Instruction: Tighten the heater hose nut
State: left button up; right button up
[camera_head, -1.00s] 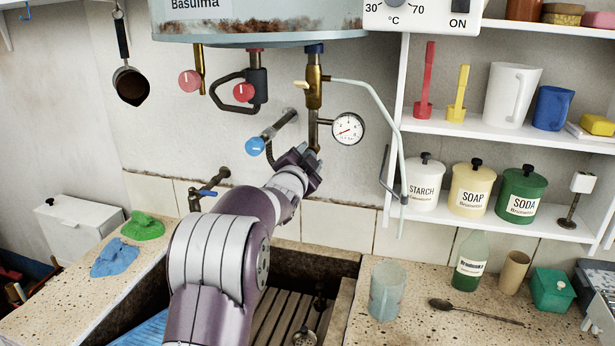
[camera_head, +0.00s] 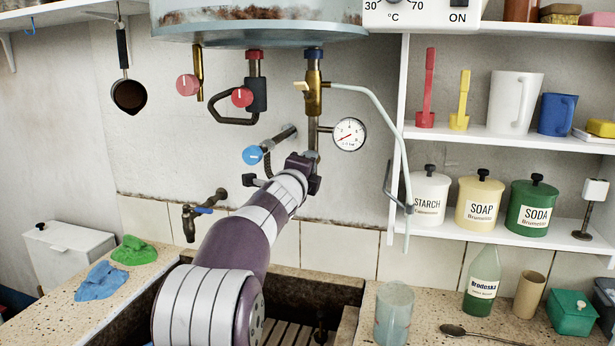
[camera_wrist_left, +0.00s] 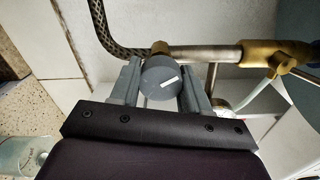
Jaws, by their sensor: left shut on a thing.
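A round grey nut (camera_wrist_left: 160,78) with a white mark line sits between my left gripper's fingers in the left wrist view. My left gripper (camera_wrist_left: 162,88) is shut on it. Behind the nut, a braided hose (camera_wrist_left: 106,30) meets a brass fitting (camera_wrist_left: 160,47) on a metal pipe. In the head view my left gripper (camera_head: 302,168) is at the wall below the brass valve (camera_head: 314,88) and the gauge (camera_head: 349,134). There the wrist and fingers hide the nut. My right gripper is in neither view.
The heater tank (camera_head: 262,20) hangs above the pipes. A blue-handled pipe (camera_head: 254,155) and a tap (camera_head: 198,212) are left of my gripper. A thin pale tube (camera_head: 378,112) and shelves (camera_head: 470,139) are to the right. The stone trough (camera_head: 130,310) lies below my arm.

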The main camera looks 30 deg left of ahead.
pick_arm(q)
jog(key=m, duration=0.1)
jog(key=m+b, duration=0.1)
jog(key=m, duration=0.1)
jog(key=shift+r+m, duration=0.2)
jog(key=shift+m, duration=0.1)
jog(key=shift+c, duration=0.2)
jog(key=shift+m+b, duration=0.5)
jog(key=shift+m, duration=1.1)
jog(key=shift+f, duration=0.1)
jog(key=o, duration=1.1)
jog(key=shift+c, duration=0.2)
